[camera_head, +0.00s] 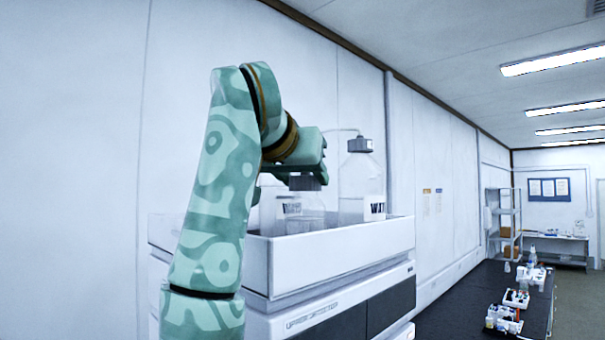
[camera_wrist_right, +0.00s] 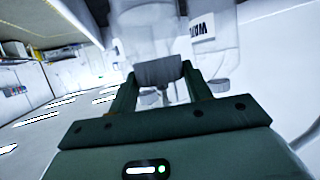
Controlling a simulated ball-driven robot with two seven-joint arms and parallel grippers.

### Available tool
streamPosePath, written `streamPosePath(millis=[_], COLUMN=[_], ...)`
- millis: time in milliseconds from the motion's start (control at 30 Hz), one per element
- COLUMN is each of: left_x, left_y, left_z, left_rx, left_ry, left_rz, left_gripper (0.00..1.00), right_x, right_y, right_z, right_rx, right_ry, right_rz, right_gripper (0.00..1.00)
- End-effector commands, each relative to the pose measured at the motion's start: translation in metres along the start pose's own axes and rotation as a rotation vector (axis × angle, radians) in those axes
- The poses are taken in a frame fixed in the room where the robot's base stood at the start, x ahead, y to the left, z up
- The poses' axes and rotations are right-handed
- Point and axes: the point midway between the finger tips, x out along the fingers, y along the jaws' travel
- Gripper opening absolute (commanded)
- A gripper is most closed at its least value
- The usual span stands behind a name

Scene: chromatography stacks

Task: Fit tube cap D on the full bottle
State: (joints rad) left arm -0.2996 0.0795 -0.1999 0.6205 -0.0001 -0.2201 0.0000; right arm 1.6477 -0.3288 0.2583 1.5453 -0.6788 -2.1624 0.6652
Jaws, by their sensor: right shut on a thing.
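Grey tube cap D (camera_head: 304,183) is between the fingers of my right gripper (camera_head: 308,172), above the tray on top of the stack. In the right wrist view the cap (camera_wrist_right: 158,71) is pinched between the green fingertips. Clear bottles stand in the tray; one (camera_head: 313,209) is just below the cap. Another bottle (camera_head: 286,212) with a label is partly hidden by my arm. I cannot tell whether the cap touches a bottle neck, or which bottle is full. My left gripper is not in view.
A bottle with a dark cap and a tube (camera_head: 361,185) stands at the right of the white tray (camera_head: 335,242). The wall is close behind. A dark bench (camera_head: 460,300) with small equipment and a shelf rack (camera_head: 504,222) are farther right.

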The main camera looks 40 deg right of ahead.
Motion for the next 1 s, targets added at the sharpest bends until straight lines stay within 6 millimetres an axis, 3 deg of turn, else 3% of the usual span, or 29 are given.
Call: streamPosePath(millis=[200,233,300,500,567,600,867,1000], left_x=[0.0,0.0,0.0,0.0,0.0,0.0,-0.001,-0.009], left_y=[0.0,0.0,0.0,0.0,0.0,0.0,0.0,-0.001], left_z=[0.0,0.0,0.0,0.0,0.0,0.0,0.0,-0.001], left_rx=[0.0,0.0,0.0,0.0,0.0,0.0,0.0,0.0], left_ry=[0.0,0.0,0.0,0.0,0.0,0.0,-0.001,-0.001], left_rz=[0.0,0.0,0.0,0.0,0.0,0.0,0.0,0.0], left_gripper=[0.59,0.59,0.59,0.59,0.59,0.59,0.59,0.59], right_x=[0.0,0.0,0.0,0.0,0.0,0.0,0.0,-0.004], right_y=[0.0,0.0,0.0,0.0,0.0,0.0,0.0,0.001], right_z=[0.0,0.0,0.0,0.001,0.001,0.001,0.0,-0.01], right_rx=[0.0,0.0,0.0,0.0,0.0,0.0,0.0,0.0], right_ry=[0.0,0.0,0.0,0.0,-0.001,-0.001,0.0,-0.001], right_rz=[0.0,0.0,0.001,0.001,0.001,0.001,0.001,0.001], right_gripper=[0.25,0.57,0.74,0.74,0.91,0.93,0.93,0.93])
